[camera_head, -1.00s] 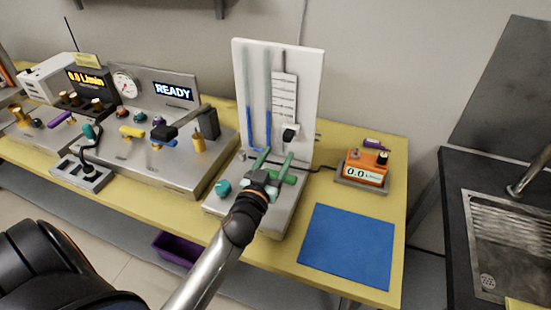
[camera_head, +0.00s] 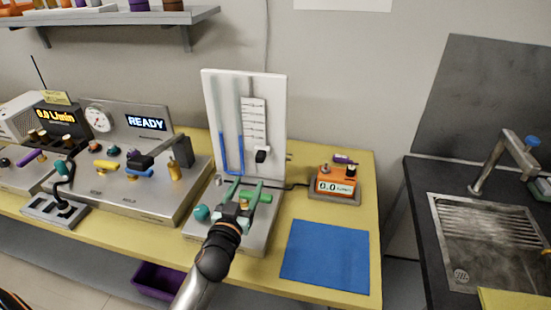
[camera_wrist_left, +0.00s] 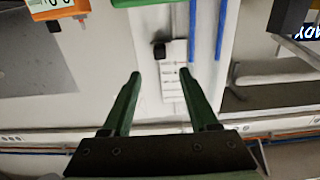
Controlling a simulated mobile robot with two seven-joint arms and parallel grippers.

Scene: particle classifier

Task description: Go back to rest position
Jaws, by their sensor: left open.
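My left gripper (camera_head: 243,185) is open over the base of the white tube panel. In the left wrist view its two dark green fingers (camera_wrist_left: 161,75) stand apart with nothing between them. The white panel (camera_head: 216,105) stands upright behind the gripper, with blue liquid in its tube, a printed scale and a black slider (camera_head: 262,155). A green bar (camera_head: 262,197) lies just right of the fingers in the head view; whether they touch cannot be told. A teal knob (camera_head: 202,213) is to the left on the grey base (camera_head: 260,233). My right gripper is not in view.
A blue mat (camera_head: 325,255) and an orange meter (camera_head: 336,184) are to the right on the yellow table (camera_head: 350,222). The READY console (camera_head: 148,183) stands left. A sink (camera_head: 490,240) is far right. A wall shelf (camera_head: 120,19) hangs above the console.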

